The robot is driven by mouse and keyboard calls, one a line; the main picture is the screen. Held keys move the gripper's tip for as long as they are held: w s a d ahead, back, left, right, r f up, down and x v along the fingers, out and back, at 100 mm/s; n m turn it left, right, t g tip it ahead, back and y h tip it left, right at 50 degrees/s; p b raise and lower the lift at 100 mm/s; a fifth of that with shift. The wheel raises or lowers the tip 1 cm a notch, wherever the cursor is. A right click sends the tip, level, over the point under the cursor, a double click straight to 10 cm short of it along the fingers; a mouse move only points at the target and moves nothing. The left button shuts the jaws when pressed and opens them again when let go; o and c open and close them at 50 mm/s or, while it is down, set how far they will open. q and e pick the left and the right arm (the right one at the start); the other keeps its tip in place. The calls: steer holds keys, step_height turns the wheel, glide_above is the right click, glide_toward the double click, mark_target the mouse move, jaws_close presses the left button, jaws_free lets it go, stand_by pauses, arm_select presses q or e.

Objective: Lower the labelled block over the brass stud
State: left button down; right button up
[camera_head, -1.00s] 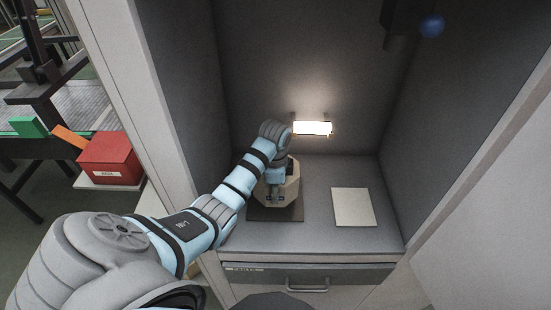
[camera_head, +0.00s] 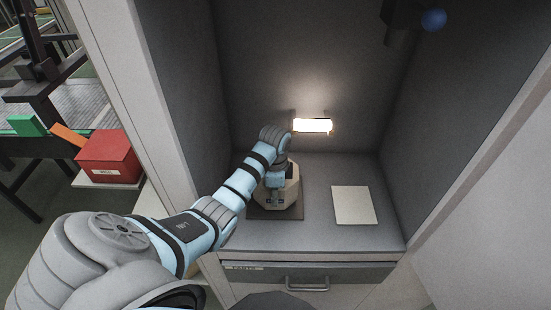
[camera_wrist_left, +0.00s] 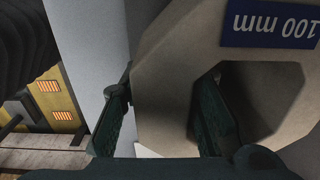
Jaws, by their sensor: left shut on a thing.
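The labelled block (camera_head: 292,192) is a beige, many-sided block with a large hole. It is in the cabinet, above or on a dark square plate (camera_head: 262,214); I cannot tell whether they touch. In the left wrist view the block (camera_wrist_left: 165,65) bears a blue "100 mm" label (camera_wrist_left: 270,22). My left gripper (camera_head: 276,180) is shut on the block's wall. In the left wrist view one finger of my left gripper (camera_wrist_left: 165,118) is outside the wall and the other is in the hole. The brass stud is not visible. My right gripper is not in view.
A pale square plate (camera_head: 353,206) lies to the right on the cabinet floor. A lit lamp (camera_head: 312,125) is on the back wall, close to my wrist. Side walls enclose the space. A red box (camera_head: 108,158) stands outside at left.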

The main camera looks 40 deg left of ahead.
arm_select(q)
steer(key=shift+f+b, duration=0.3)
steer(key=shift+f, duration=0.4)
steer(key=c, duration=1.4)
jaws_free()
steer(key=shift+o, duration=1.2)
steer(key=shift+r, duration=0.1)
steer(key=shift+s, duration=0.1)
steer(key=shift+d, duration=0.1)
step_height(320, 180, up, 4)
steer(key=p, duration=0.3)
steer(key=shift+f, duration=0.25)
steer(key=shift+r, duration=2.7)
